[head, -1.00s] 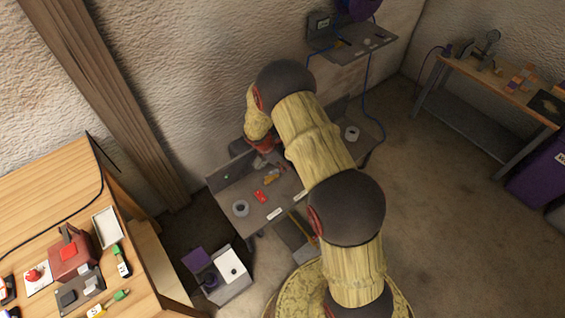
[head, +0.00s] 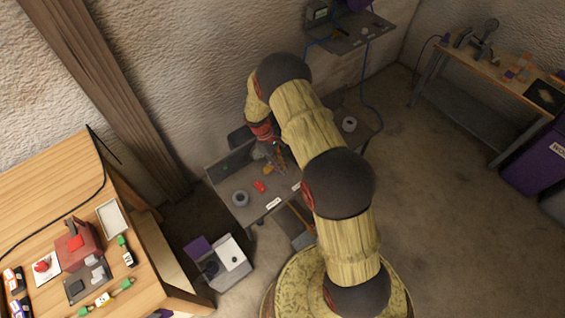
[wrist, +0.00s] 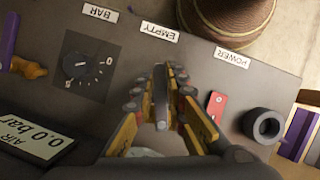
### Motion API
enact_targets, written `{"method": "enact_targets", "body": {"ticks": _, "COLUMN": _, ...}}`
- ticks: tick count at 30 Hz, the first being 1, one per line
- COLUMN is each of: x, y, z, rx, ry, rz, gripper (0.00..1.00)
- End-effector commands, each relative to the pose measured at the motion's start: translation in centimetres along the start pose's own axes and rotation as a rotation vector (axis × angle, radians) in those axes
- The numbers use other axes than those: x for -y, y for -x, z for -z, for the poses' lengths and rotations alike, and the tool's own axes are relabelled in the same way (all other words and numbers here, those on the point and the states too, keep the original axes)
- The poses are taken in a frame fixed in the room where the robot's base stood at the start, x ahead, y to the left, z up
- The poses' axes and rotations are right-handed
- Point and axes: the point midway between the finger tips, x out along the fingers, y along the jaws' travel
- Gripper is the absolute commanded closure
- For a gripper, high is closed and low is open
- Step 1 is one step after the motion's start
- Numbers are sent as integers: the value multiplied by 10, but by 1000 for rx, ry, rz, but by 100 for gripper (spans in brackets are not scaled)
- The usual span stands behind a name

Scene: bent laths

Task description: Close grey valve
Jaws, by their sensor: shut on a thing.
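The grey valve's flat lever (wrist: 161,97) stands on the dark grey panel (wrist: 200,65) in the wrist view, below the EMPTY label (wrist: 160,32). My gripper (wrist: 161,82) is shut on this lever, with a yellow and dark finger on each side. The valve's base is hidden by the fingers. In the head view my gripper (head: 277,160) is low over the same bench panel (head: 222,170), and the lever is too small to make out there.
A dial (wrist: 80,64) and an orange handle (wrist: 28,68) lie left of my gripper in the wrist view. A red switch (wrist: 215,106) and a dark ring (wrist: 265,125) lie right. An air display (wrist: 35,138) reads 0.0 bar. A wooden table (head: 50,185) stands left in the head view.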

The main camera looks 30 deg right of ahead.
Motion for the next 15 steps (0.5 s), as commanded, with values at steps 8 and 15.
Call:
{"method": "enact_targets", "body": {"ticks": 8, "x": 11, "y": 1, "z": 1, "rx": -1, "ry": -197, "rz": 81, "gripper": 100}}
{"method": "enact_targets", "body": {"ticks": 15, "x": 17, "y": 2, "z": 3, "rx": -2, "ry": -304, "rz": 124, "gripper": 100}}
